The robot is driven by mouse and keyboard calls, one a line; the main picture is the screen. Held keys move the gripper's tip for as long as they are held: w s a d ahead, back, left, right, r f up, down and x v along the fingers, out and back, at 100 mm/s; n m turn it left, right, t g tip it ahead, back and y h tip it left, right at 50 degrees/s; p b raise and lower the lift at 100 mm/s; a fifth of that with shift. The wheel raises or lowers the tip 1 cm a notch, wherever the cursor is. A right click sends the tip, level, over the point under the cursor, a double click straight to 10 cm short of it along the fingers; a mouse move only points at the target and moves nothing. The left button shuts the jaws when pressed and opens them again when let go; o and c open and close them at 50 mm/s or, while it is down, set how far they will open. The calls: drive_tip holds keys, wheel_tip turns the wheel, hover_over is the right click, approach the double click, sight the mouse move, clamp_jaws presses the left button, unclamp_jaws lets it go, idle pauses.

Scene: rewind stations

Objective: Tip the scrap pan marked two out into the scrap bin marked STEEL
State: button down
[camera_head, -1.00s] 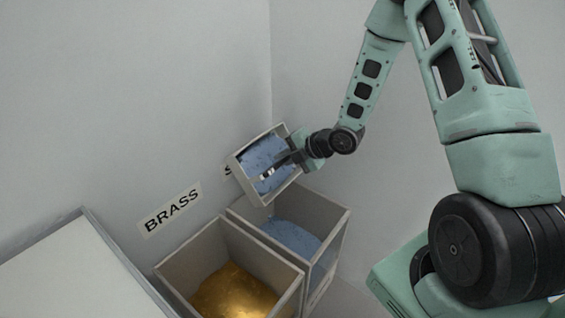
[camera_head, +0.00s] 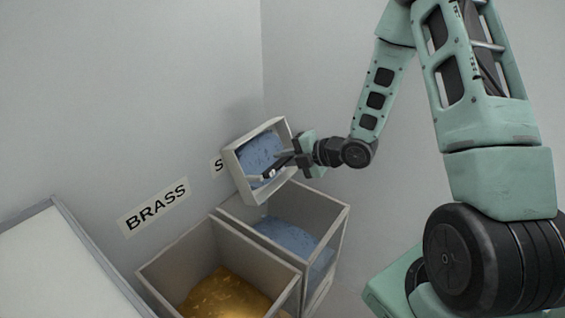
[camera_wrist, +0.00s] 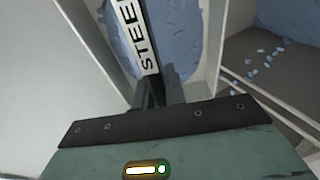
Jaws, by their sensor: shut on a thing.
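My gripper (camera_head: 278,167) is shut on a bar across the scrap pan (camera_head: 286,134). The pan is a pale, open box, held up and steeply tilted, with its open side facing the head camera. Blue scrap (camera_head: 258,154) still shows inside it. The bar reads STEEL in the wrist view (camera_wrist: 146,42); no mark two is visible. Below the pan stands the rear bin (camera_head: 329,206), with blue scrap (camera_head: 287,237) in it. The wall label behind the pan shows only an S (camera_head: 218,166); the pan hides the rest.
A bin of gold-coloured scrap (camera_head: 227,295) stands in front of the blue one, near the wall label BRASS (camera_head: 156,207). A pale table (camera_head: 50,265) with a grey edge fills the lower left. Walls stand close behind the bins. Loose blue bits (camera_wrist: 262,72) show in the wrist view.

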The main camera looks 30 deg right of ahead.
drive_tip(key=s+f+t+b, duration=0.1)
drive_tip(key=b, duration=0.2)
drive_tip(key=f+t+y+b, duration=0.1)
drive_tip(key=b, duration=0.3)
drive_tip(key=s+d+f+t+b, duration=0.1)
drive_tip(key=b, duration=0.3)
drive_tip(key=shift+s+d+f+y, duration=0.1)
drive_tip(key=shift+s+f+y, duration=0.2)
drive_tip(key=shift+f, duration=0.1)
drive_tip(key=shift+s+b, duration=0.15)
drive_tip(key=shift+b, duration=0.35)
